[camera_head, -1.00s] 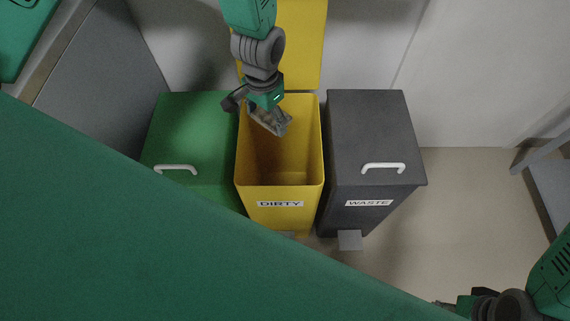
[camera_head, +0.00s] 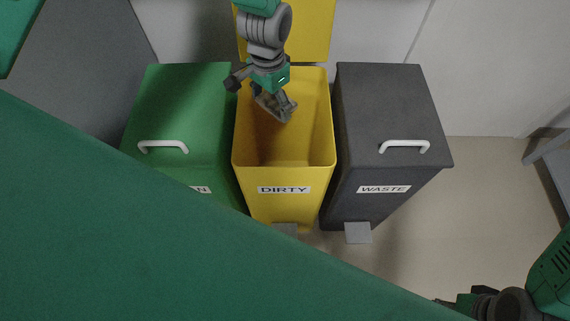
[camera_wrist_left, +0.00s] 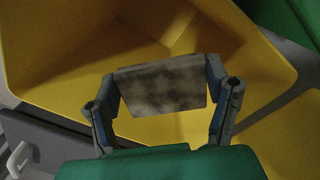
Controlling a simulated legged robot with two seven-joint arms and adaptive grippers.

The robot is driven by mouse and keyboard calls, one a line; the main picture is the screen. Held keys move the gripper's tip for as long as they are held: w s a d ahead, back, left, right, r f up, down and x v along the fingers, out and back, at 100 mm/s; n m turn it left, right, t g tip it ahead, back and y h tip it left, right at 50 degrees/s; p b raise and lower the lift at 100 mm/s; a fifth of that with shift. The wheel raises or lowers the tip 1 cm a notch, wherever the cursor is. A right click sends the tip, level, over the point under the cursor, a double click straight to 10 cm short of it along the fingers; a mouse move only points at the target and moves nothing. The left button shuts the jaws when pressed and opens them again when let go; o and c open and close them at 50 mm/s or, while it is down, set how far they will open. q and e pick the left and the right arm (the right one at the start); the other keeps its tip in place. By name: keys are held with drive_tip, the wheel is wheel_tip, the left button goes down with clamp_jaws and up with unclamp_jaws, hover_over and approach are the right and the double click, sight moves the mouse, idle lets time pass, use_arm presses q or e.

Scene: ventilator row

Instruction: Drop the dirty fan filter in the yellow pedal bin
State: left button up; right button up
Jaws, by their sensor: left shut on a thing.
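The yellow pedal bin (camera_head: 285,179), labelled DIRTY, stands in the middle of a row with its yellow lid (camera_head: 312,40) raised at the back. My left gripper (camera_head: 275,107) is over the bin's opening, toward its back left. In the left wrist view, the left gripper (camera_wrist_left: 163,92) is shut on the fan filter (camera_wrist_left: 165,87), a flat grey panel with dark blotches. The yellow bin's inside (camera_wrist_left: 75,55) shows around and behind it. In the head view the filter is small and hard to tell from the fingers. My right gripper (camera_head: 455,303) is at the bottom right, partly out of frame.
A green bin (camera_head: 185,100) with a white handle stands on the left, its lid shut. A dark grey bin (camera_head: 385,105) labelled WASTE stands on the right, lid shut. Pedals stick out in front. A green surface fills the lower left.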

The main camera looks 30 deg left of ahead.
use_arm(q)
drive_tip(key=shift+a+f, duration=0.1)
drive_tip(key=shift+f, duration=0.1)
drive_tip(key=shift+d+r, duration=0.15)
drive_tip(key=shift+d, duration=0.1)
drive_tip(key=o, duration=0.8)
drive_tip(key=shift+d, duration=0.25)
drive_tip(key=shift+o, duration=1)
drive_tip(key=shift+d+r, duration=0.1)
drive_tip(key=shift+d, duration=0.1)
drive_tip(key=shift+a, duration=0.3)
drive_tip(key=shift+a+r, duration=0.15)
drive_tip(key=shift+r, duration=0.1)
wheel_tip(320, 180, up, 11)
drive_tip(key=shift+d+r, duration=0.15)
drive_tip(key=shift+d, duration=0.1)
use_arm(e)
drive_tip(key=shift+f, duration=0.1)
